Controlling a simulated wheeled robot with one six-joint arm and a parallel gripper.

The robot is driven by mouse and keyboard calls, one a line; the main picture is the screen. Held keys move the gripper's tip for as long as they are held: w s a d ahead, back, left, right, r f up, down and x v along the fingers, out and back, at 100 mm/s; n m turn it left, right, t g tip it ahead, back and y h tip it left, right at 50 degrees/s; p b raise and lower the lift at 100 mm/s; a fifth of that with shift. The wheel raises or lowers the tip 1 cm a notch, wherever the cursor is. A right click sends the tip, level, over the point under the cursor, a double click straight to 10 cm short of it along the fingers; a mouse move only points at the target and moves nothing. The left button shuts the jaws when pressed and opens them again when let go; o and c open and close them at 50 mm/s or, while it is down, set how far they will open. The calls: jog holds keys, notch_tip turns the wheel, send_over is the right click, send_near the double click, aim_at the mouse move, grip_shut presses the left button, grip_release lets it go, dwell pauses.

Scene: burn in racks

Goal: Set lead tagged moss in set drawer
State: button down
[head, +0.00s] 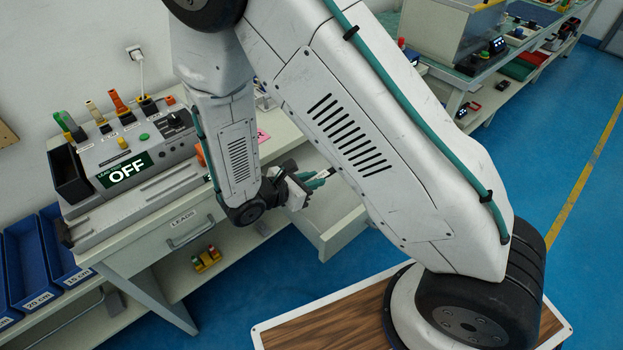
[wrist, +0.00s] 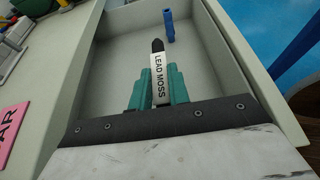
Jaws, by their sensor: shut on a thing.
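The moss lead (wrist: 158,70) has a white tag reading LEAD MOSS and a dark tip. My gripper (wrist: 157,88) has teal fingers and is shut on the moss lead in the wrist view. It holds the lead over the open drawer (wrist: 110,50), whose pale floor and walls surround it in that view. I cannot tell whether the lead touches the drawer floor. In the head view my gripper (head: 318,180) is by the open drawer (head: 345,232) at the right end of the bench, and my arm hides part of it.
A blue piece (wrist: 169,26) lies in the drawer towards its far end. A pink card (wrist: 12,132) is on the bench top left of the drawer. A lead tester reading OFF (head: 125,170) stands on the bench. A shut drawer labelled LEADS (head: 187,228) is at its front.

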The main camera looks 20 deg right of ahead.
jog(key=shift+f, duration=0.6)
jog(key=c, duration=1.3)
grip_release()
jog(key=shift+r, duration=0.1)
